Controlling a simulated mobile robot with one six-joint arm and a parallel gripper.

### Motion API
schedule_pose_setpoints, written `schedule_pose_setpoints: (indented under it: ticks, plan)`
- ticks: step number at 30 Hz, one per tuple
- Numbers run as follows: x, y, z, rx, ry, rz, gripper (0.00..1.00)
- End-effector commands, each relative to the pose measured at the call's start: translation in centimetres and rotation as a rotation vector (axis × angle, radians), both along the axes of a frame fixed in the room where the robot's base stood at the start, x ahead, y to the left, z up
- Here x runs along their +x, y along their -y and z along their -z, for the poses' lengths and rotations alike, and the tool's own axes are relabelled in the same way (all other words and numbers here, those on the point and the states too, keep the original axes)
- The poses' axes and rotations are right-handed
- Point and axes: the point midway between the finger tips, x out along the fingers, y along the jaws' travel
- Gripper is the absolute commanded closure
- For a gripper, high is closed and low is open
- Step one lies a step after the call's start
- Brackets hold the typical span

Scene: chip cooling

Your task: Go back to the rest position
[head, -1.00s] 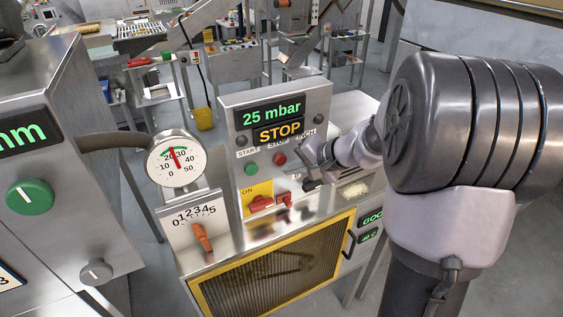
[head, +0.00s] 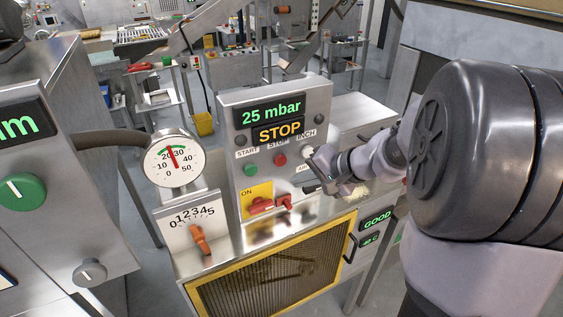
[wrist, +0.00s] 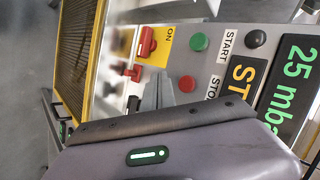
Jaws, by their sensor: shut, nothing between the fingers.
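My gripper (head: 322,166) is shut and empty, in front of the lower right part of the control panel (head: 228,110). In the wrist view its closed grey fingers (wrist: 158,88) point toward the panel's switches and buttons. They appear apart from the panel, but the exact gap is hard to judge. My arm comes in from the right of the head view.
The panel reads 25 mbar and STOP, with a green button (head: 251,171), a red button (head: 280,160) and a red switch (head: 260,206) on yellow. A dial gauge (head: 172,160) and orange lever (head: 200,238) stand left. A mesh guard (head: 270,275) is below.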

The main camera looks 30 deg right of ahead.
Motion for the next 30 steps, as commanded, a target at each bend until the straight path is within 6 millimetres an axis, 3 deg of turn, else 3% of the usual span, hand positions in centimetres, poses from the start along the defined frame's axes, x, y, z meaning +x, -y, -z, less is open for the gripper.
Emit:
schedule_pose_setpoints:
  ticks: [8, 11, 14, 15, 18, 21, 23, 30]
  plan:
    - [-0.1, -0.5, 0.3, -0.003, -0.003, -0.009, 1.00]
    - [-1.7, -4.8, 2.4, -0.039, -0.033, -0.091, 1.00]
    - [-6.6, -12.1, 7.1, -0.138, -0.094, -0.235, 1.00]
    - [-9.2, -14.5, 9.3, -0.190, -0.117, -0.286, 1.00]
    - [-15.1, -17.9, 14.2, -0.326, -0.145, -0.367, 1.00]
    - [-19.0, -18.7, 17.5, -0.433, -0.138, -0.396, 1.00]
    - [-20.3, -18.7, 18.5, -0.472, -0.130, -0.400, 1.00]
    - [-21.2, -18.5, 18.4, -0.507, -0.123, -0.395, 1.00]
